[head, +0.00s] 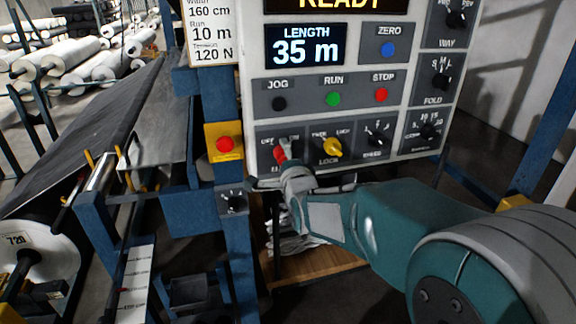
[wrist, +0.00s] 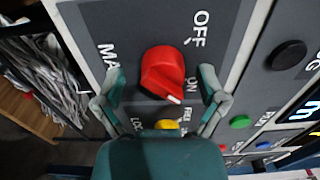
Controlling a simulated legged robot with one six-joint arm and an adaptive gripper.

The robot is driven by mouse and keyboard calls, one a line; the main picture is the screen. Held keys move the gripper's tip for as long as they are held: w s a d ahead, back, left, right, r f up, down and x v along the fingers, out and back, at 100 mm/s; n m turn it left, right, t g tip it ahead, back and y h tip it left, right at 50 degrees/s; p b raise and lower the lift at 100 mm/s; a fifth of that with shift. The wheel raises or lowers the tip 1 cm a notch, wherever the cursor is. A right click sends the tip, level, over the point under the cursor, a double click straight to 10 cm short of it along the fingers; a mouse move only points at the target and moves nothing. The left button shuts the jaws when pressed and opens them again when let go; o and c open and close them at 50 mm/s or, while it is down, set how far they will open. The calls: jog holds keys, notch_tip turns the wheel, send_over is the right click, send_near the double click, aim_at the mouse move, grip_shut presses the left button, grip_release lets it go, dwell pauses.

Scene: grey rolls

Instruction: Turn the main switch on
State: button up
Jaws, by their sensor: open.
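The red main switch knob (head: 280,154) sits at the lower left of the grey control panel, below the OFF and ON labels. In the wrist view the red knob (wrist: 163,72) is large and central. Its white pointer mark is at its lower end, on the side of the ON label and away from OFF. My gripper (head: 298,180) is in front of the panel's lower left corner. In the wrist view my gripper (wrist: 162,82) is open, with one finger on each side of the knob. Gaps show between both fingers and the knob.
A yellow lock knob (head: 332,147) and a black speed knob (head: 376,139) are just right of the switch. JOG, green RUN (head: 334,99) and red STOP (head: 381,94) buttons are above. A red button on a yellow box (head: 225,144) is left of the panel. The display reads 35 m.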

jog(key=v, duration=1.1)
jog(key=shift+s, duration=0.25)
jog(key=shift+d, duration=0.1)
jog(key=s+d+f+n+g+h, duration=0.2)
jog(key=s+d+n+g, duration=0.4)
jog(key=s, duration=0.5)
jog(key=s+d+f+n+g+h, duration=0.3)
jog(key=s+d+f+n+g, duration=0.1)
jog(key=s+d+n, duration=0.3)
jog(key=s+n+g, duration=0.1)
jog(key=s+n, duration=0.1)
jog(key=s, duration=0.2)
jog(key=shift+s+d+g, duration=0.3)
jog(key=shift+s+g, duration=0.1)
jog(key=shift+f, duration=0.1)
